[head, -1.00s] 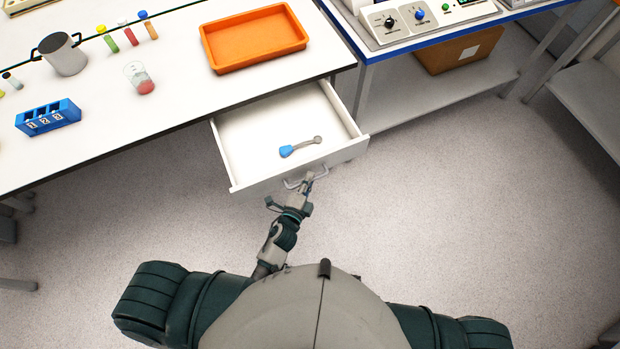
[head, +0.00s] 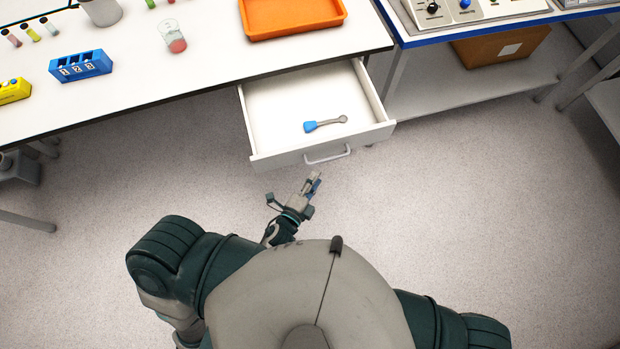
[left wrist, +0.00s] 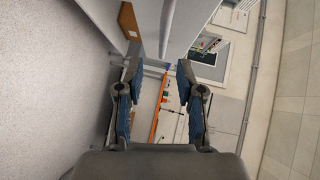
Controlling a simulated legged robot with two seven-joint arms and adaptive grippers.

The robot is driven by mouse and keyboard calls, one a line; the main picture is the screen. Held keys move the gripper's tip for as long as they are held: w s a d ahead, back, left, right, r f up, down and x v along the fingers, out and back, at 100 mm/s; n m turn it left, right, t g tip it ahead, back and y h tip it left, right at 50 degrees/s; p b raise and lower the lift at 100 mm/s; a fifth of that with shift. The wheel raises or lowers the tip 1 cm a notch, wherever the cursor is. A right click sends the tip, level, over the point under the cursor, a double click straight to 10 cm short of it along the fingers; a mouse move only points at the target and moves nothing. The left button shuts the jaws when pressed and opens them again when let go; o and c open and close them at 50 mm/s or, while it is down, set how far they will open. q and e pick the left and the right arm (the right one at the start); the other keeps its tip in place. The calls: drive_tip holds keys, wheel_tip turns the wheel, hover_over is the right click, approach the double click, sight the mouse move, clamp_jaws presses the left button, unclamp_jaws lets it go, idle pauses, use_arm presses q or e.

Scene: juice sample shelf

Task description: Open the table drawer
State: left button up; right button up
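The white table drawer (head: 290,158) is pulled out from under the white table in the head view, its inside showing. Its grey bar handle (head: 328,156) is on the front panel. A spoon-like tool with a blue end (head: 312,126) lies in the drawer. My left gripper (head: 314,181) is just below the handle in the picture, apart from it. In the left wrist view the left gripper (left wrist: 160,100) has its blue-padded fingers wide apart with nothing between them. My right gripper is in neither view.
The white table (head: 205,75) holds an orange tray (head: 295,30), a beaker (head: 170,40) and a blue numbered rack (head: 80,67). A blue-edged bench (head: 475,30) stands to the right, with a brown box (head: 500,45) beneath.

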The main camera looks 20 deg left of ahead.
use_arm(q)
drive_tip(key=v, duration=0.3)
drive_tip(key=shift+a, duration=0.3)
drive_tip(key=shift+d, duration=0.15)
drive_tip(key=s+a+f+n+g+y, duration=0.1)
drive_tip(key=s+a+f+n+g, duration=0.15)
drive_tip(key=f, duration=0.65)
drive_tip(key=s+a+f+n+g+y, duration=0.1)
drive_tip(key=s+f+n+g, duration=0.2)
drive_tip(key=f, duration=0.7)
drive_tip(key=s+a+f+n+g, duration=0.15)
drive_tip(key=f+n, duration=0.25)
drive_tip(key=f, duration=0.5)
drive_tip(key=s+a+f+n+g, duration=0.3)
drive_tip(key=s+f, duration=0.3)
drive_tip(key=s+a+f+n+g+y, duration=0.1)
drive_tip(key=s+a+f+n+g, duration=0.3)
drive_tip(key=s+f, duration=0.3)
drive_tip(key=shift+f+g, duration=0.15)
drive_tip(key=shift+g, duration=0.15)
